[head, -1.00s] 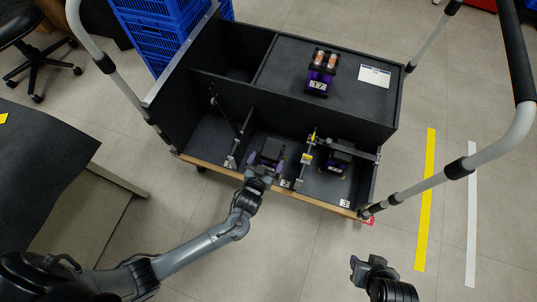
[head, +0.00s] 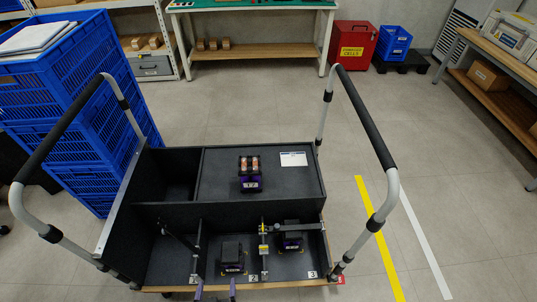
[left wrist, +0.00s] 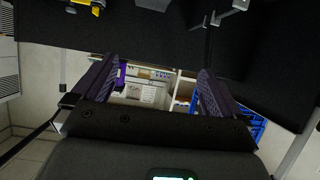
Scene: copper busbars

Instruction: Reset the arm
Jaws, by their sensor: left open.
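My left gripper (head: 216,289) shows only as two purple fingertips at the bottom edge of the head view, just in front of the cart (head: 260,212). In the left wrist view the gripper (left wrist: 155,88) is open, with wide-apart dark purple fingers and nothing between them. A black block (head: 231,255) stands in the middle front bay marked 2, apart from the fingers. Another black block (head: 291,238) with a purple part sits in bay 3, under a grey clamp bar (head: 300,227). My right gripper is not in view.
A purple-and-black holder with copper-coloured pieces (head: 250,173) and a white card (head: 293,159) lie on the cart's upper deck. Tall handrails (head: 365,120) rise at both sides. Blue crates (head: 75,100) stand at the left. Floor to the right is clear.

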